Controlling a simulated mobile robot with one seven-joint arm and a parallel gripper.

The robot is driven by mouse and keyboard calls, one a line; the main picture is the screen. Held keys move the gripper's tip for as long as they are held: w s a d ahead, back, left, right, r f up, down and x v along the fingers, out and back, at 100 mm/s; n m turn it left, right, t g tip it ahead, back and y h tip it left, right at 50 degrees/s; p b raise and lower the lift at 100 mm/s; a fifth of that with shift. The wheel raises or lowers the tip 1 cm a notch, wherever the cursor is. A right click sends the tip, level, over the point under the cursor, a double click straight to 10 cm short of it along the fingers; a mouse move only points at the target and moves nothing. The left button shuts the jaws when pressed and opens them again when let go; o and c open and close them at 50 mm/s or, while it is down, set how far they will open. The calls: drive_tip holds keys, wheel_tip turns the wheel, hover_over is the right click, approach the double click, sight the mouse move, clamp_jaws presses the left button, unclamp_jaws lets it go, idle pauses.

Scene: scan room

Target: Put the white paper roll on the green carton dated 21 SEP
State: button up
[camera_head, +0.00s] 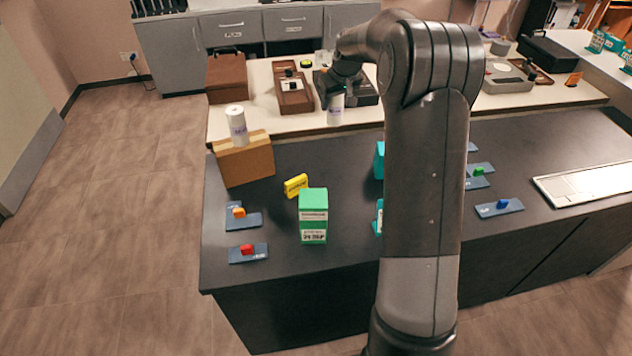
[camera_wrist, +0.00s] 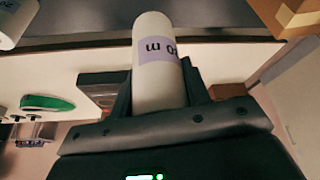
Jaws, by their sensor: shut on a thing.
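My gripper (camera_head: 338,88) is shut on a white paper roll (camera_head: 335,110) with a pale purple label. It holds the roll upright over the light counter at the back. In the wrist view the held roll (camera_wrist: 158,75) sits between the fingers, its label ending in "0 m". A green carton (camera_head: 313,213) stands on the dark counter, nearer than my gripper. Its white label carries a date that looks like SEP, with the day too small to read surely. Teal cartons (camera_head: 379,160) are partly hidden behind my arm.
Another white roll (camera_head: 237,122) stands on a cardboard box (camera_head: 246,164) at the left. A yellow block (camera_head: 296,185) lies behind the green carton. Blue trays with orange (camera_head: 239,212) and red (camera_head: 246,249) pieces lie to its left. A keyboard-like panel (camera_head: 590,183) is at right.

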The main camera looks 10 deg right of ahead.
drive_tip(key=s+a+r+m+h, duration=0.1)
drive_tip(key=s+r+m, duration=0.35)
drive_tip(key=s, duration=1.15)
drive_tip(key=s+r+m+h, duration=0.1)
drive_tip(key=s+r, duration=0.7)
drive_tip(key=s, duration=0.9)
hover_over(313, 195)
drive_tip(key=shift+f, duration=5.7)
drive_tip(key=shift+f, duration=0.2)
drive_tip(key=o, duration=1)
